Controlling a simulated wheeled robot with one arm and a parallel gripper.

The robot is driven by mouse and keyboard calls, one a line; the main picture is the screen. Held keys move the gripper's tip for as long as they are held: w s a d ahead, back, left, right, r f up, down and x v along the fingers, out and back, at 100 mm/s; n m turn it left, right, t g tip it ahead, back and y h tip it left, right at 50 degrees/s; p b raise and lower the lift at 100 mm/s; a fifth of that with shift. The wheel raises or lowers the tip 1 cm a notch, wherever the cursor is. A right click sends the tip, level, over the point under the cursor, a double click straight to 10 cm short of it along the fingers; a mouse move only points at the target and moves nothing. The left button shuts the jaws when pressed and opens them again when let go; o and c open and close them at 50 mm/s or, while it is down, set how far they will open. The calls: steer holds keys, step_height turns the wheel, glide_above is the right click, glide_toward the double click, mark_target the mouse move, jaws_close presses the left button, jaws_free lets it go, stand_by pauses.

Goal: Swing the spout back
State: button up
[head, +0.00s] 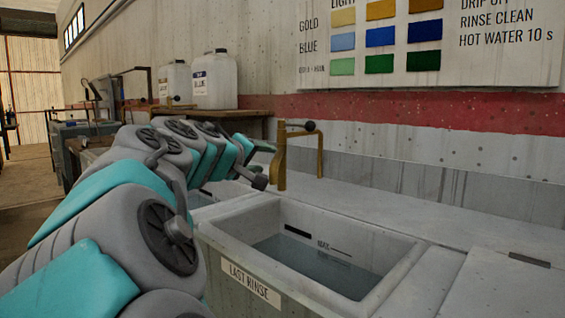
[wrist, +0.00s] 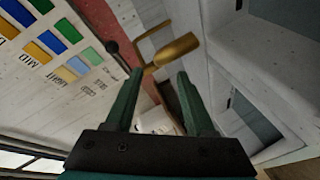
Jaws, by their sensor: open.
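The brass spout (head: 281,158) stands behind the last rinse tank (head: 405,266). Its down-turned end hangs near the tank's back left corner. In the head view my arm reaches toward the spout from the left, and the fingers are hard to make out.
The tank holds water and sits in a pale counter (head: 440,215) that is clear to the right. White jugs (head: 214,80) stand on a wooden shelf at the back left. A colour chart board (head: 430,45) hangs on the wall above.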

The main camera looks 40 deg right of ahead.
mark_target(276, 156)
steer(key=x, duration=0.7)
steer(key=shift+w+d+f, duration=0.1)
steer(key=shift+w+d, duration=0.15)
steer(key=shift+d, duration=0.05)
jaws_close()
stand_by(1.2)
